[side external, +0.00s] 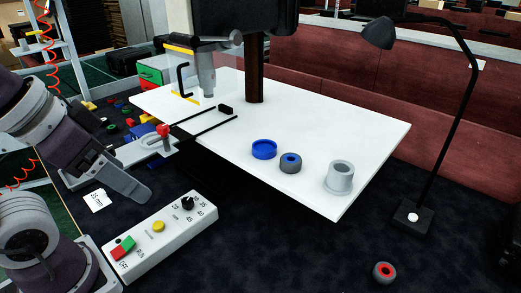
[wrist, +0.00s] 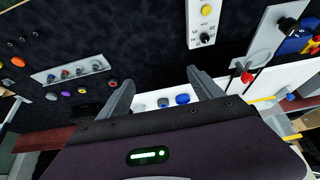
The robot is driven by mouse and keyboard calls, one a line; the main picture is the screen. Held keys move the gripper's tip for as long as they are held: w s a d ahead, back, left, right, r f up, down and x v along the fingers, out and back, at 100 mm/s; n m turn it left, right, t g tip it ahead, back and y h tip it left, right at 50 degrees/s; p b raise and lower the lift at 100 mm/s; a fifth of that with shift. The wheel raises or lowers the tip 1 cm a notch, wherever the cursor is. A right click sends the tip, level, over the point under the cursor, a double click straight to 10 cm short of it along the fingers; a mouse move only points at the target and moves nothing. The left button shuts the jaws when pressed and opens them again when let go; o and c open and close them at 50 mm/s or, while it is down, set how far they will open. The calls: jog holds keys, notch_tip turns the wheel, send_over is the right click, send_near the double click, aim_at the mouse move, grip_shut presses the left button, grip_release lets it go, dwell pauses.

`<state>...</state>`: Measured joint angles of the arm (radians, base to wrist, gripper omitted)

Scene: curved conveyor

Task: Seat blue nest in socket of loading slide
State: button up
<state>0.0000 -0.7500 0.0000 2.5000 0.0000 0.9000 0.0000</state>
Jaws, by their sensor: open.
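The blue nest, a shallow round blue dish (side external: 264,149), sits on the white table beside a grey ring with a blue centre (side external: 290,163). The nest also shows small between my fingers in the wrist view (wrist: 182,99), well beyond them. The loading slide (side external: 150,147) is a pale plate with a red knob (side external: 165,130) at the table's left edge, in line with two black rails. A rounded opening shows in its plate; I cannot make out the socket clearly. My gripper (side external: 138,190) is open and empty, left of the table and in front of the slide, apart from both.
A light grey hollow cylinder (side external: 340,177) stands near the table's right corner. A control box (side external: 160,237) with buttons and a dial lies in front. A press-like column (side external: 207,75) stands over the table's back left. A black lamp (side external: 412,218) stands right. The table's middle is clear.

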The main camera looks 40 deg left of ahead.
jog(key=shift+o, duration=0.3)
jog(key=shift+o, duration=1.4)
